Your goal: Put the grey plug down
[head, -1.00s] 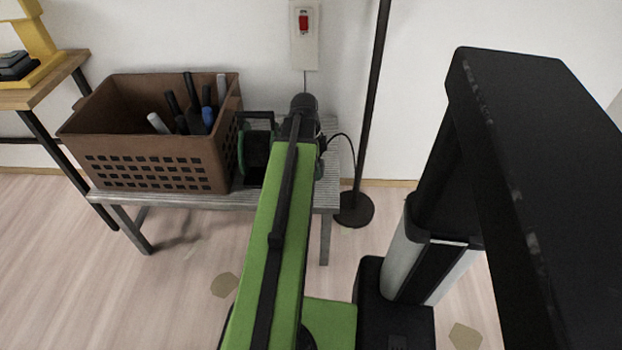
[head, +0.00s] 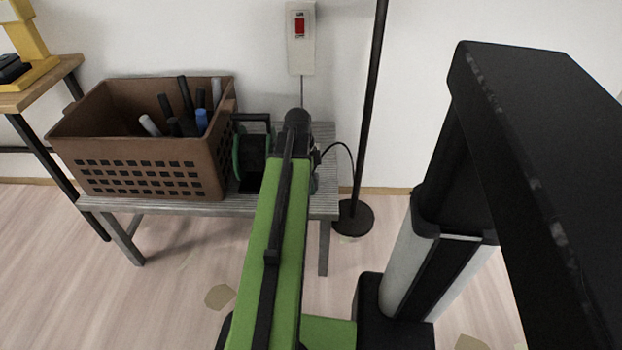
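I cannot make out the grey plug in the head view; my own arm may hide it. My green arm reaches over the slatted grey bench (head: 160,204), and its black end with my gripper (head: 298,124) is over the right part of the bench. The fingers are hidden behind the wrist, so I cannot see whether they are open or hold anything. A black cable (head: 344,146) curves out just right of the wrist. A cable reel (head: 252,160), black with green, stands on the bench just left of the wrist.
A brown crate (head: 150,165) with tools fills the bench's left part. A wall box with a red switch (head: 300,26) hangs behind. A black pole on a round base (head: 353,218) stands right of the bench. A wooden table (head: 40,88) is at far left.

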